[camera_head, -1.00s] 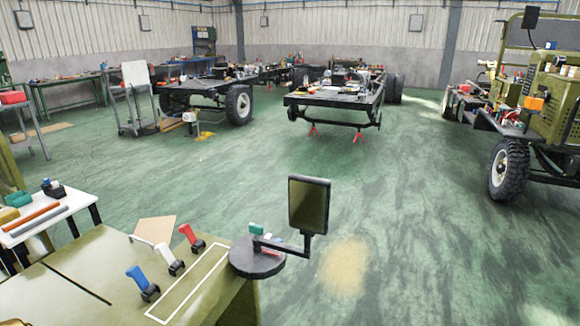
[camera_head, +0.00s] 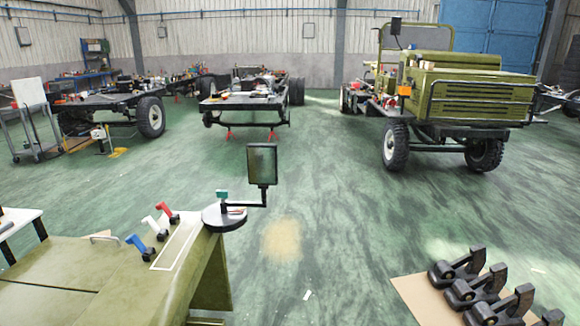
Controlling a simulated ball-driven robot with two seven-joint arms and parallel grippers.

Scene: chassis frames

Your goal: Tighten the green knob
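The green knob (camera_head: 222,197) is small and stands on a round black plate (camera_head: 224,217) at the corner of an olive-green panel (camera_head: 90,285). A black arm runs from the plate to an upright rectangular mirror (camera_head: 262,164). Blue (camera_head: 138,243), white (camera_head: 153,226) and red (camera_head: 166,212) levers stand in a row on the panel, left of the plate. Neither of my grippers shows in the head view.
A cardboard sheet (camera_head: 408,285) with several black clamp-like parts (camera_head: 470,280) is at the lower right. An olive truck (camera_head: 465,95) stands at the back right. Chassis frames (camera_head: 245,103) stand further back. The green floor (camera_head: 340,200) between is clear.

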